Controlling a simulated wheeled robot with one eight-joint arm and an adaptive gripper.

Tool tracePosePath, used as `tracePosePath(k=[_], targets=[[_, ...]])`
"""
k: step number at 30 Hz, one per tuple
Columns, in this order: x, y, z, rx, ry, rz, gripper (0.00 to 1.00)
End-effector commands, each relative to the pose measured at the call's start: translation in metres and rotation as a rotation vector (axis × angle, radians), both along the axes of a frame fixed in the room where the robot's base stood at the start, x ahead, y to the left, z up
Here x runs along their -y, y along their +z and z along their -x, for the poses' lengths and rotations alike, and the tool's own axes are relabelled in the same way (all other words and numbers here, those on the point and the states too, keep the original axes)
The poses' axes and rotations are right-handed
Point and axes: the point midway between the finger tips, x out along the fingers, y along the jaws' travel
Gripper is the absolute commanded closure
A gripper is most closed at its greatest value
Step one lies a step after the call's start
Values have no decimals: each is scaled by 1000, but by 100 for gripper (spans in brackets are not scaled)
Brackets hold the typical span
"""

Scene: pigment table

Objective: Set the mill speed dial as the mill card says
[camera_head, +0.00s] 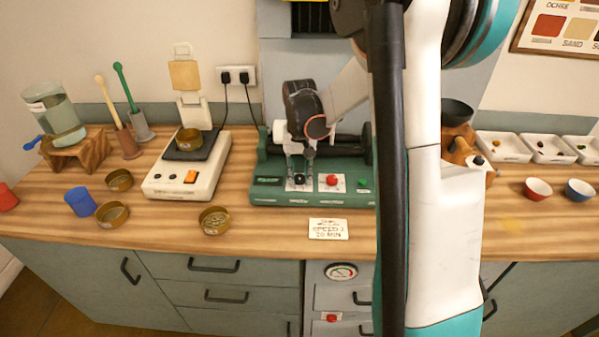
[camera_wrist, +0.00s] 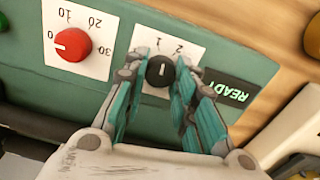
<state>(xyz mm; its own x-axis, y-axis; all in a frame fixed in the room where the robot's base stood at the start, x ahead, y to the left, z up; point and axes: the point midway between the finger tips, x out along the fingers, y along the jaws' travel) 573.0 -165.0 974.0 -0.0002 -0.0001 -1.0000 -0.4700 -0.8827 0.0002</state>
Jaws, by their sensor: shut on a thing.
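The green mill (camera_head: 265,189) stands at the back of the bench. Its black speed dial (camera_wrist: 160,71) sits on a white plate with the figures 1 and 2 visible; its white mark points roughly up in the wrist view, toward the 2. My gripper (camera_wrist: 163,76) is shut on this dial, a finger on each side. In the head view my gripper (camera_head: 300,172) reaches down to the mill's front. The mill card (camera_head: 328,229) lies on the bench before the mill; its writing is upside down, apparently with "20 MIN", the rest unclear.
A red dial (camera_wrist: 71,45) marked 0 to 30 is beside the black dial, its mark near 0. A READY display (camera_wrist: 227,91) is on the other side. A scale (camera_head: 165,178) and brass dishes stand left. My arm hides the mill's right end.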

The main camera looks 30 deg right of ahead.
Motion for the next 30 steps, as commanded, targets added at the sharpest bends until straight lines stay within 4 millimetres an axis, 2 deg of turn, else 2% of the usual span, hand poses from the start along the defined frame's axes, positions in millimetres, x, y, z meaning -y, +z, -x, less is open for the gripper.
tracePosePath(k=[6, 15, 30], targets=[[0, 0, 0, 0, -191, 0, 98], [0, 0, 0, 0, -390, 0, 98], [0, 0, 0, 0, -499, 0, 98]])
